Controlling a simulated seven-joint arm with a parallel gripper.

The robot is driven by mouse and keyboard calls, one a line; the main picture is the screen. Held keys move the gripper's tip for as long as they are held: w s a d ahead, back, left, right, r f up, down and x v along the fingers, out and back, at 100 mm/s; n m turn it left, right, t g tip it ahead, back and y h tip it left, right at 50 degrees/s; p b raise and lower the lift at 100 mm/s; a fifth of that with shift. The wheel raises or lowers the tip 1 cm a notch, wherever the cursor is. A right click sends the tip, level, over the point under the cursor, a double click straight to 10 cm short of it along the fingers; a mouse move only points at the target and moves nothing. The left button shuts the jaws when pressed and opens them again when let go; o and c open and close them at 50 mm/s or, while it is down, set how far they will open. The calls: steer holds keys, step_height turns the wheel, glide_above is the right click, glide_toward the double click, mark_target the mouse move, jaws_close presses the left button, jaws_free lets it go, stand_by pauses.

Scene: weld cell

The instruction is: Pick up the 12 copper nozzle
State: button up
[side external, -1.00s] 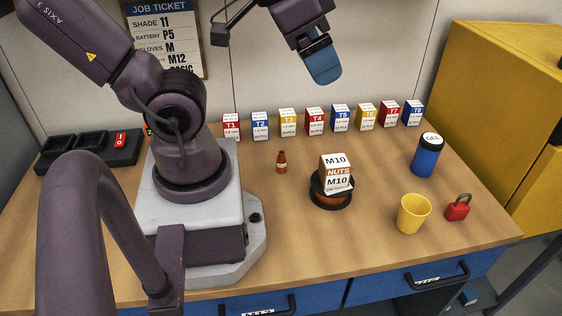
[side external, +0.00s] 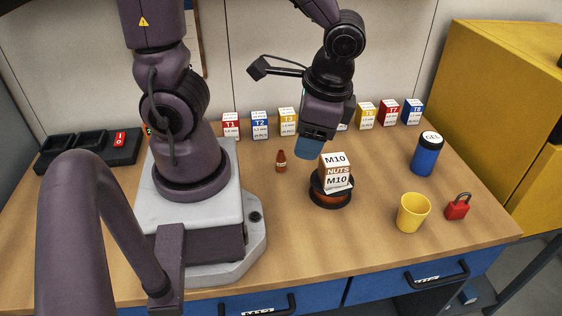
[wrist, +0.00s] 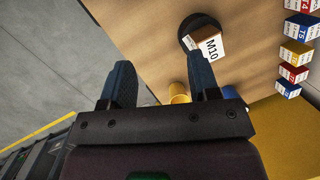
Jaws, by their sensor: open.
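The small copper nozzle (side external: 281,161) stands upright on the bench, left of the spool and in front of the row of boxes. It has a pale label too small to read. My gripper (side external: 309,148) hangs above the bench, to the right of the nozzle and just behind the M10 nuts box in the picture. In the wrist view, the two fingers (wrist: 161,78) are apart with nothing held between them. I cannot make out the nozzle in the wrist view.
An M10 nuts box (side external: 335,172) sits on a dark spool (side external: 331,200) close to my gripper. Several T-labelled boxes (side external: 260,125) line the back. A yellow cup (side external: 413,213), red padlock (side external: 457,207) and blue gel jar (side external: 427,155) stand right. The front middle is clear.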

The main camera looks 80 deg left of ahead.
step_height(320, 180, down, 5)
steer(key=s+a+m+g+y, duration=0.2)
steer(key=g+y, duration=0.1)
steer(key=m+t+y, duration=0.5)
steer(key=m+y, duration=0.8)
glide_above(281, 156)
steer(key=d, duration=0.5)
step_height(281, 156, down, 7)
step_height(281, 156, down, 8)
steer(key=shift+a+r, duration=0.15)
steer(key=shift+r, duration=0.05)
steer(key=shift+a+r, duration=0.15)
steer(key=shift+a, duration=0.5)
steer(key=shift+w+a, duration=0.1)
steer(key=shift+a, duration=3)
steer(key=shift+c, duration=0.3)
